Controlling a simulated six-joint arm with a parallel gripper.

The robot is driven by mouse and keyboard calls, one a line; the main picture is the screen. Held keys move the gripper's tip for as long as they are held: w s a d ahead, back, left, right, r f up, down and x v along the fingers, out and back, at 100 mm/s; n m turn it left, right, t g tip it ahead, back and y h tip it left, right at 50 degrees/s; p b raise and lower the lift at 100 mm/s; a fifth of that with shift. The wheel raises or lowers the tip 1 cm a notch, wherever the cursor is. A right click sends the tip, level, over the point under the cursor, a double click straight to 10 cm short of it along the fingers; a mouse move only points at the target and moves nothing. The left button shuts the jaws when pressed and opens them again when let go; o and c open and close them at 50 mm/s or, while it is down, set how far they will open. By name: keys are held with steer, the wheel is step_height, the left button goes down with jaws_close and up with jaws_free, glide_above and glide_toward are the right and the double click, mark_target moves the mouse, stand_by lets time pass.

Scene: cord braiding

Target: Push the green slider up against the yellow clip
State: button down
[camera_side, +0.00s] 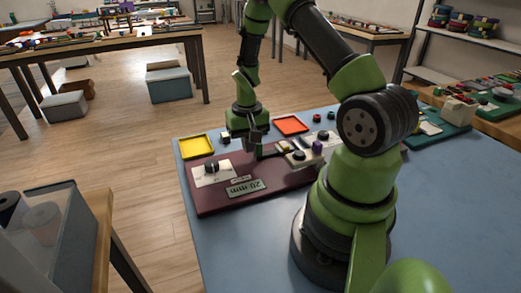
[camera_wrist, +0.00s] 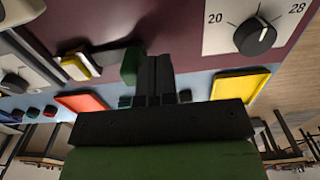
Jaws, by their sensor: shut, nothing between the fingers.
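In the wrist view, the green slider (camera_wrist: 130,66) stands just left of my finger pair. The yellow clip (camera_wrist: 76,66), with a pale part beside it, is further left, with a clear gap between the two. My gripper (camera_wrist: 155,62) is shut and empty, its fingers side by side close to the slider's right side; I cannot tell whether they touch it. In the side view, my gripper (camera_side: 252,151) points down over the maroon board (camera_side: 215,202), and the yellow clip (camera_side: 284,147) is to its right. The slider is hard to make out there.
A dial (camera_side: 211,167) on a white plate and a "20 mm" display (camera_side: 245,188) are on the board's left part. A pale device (camera_side: 301,158) with knobs stands right of the clip. A yellow tray (camera_side: 197,147) and an orange tray (camera_side: 290,125) lie behind the board.

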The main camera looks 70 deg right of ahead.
step_height(320, 180, up, 11)
stand_by(0.8)
steer(key=shift+w+a, duration=0.1)
steer(key=s+a+r+n+t, duration=0.2)
steer(key=s+a+r+t, duration=0.15)
steer(key=a+r, duration=0.8)
steer(key=s+a+r+n+t+y, duration=0.2)
steer(key=s+a+r+n+t, duration=0.1)
steer(key=s+a, duration=0.4)
steer(key=shift+s+a+r+t, duration=0.15)
steer(key=shift+s+r+t, duration=0.2)
steer(key=shift+s+r, duration=0.25)
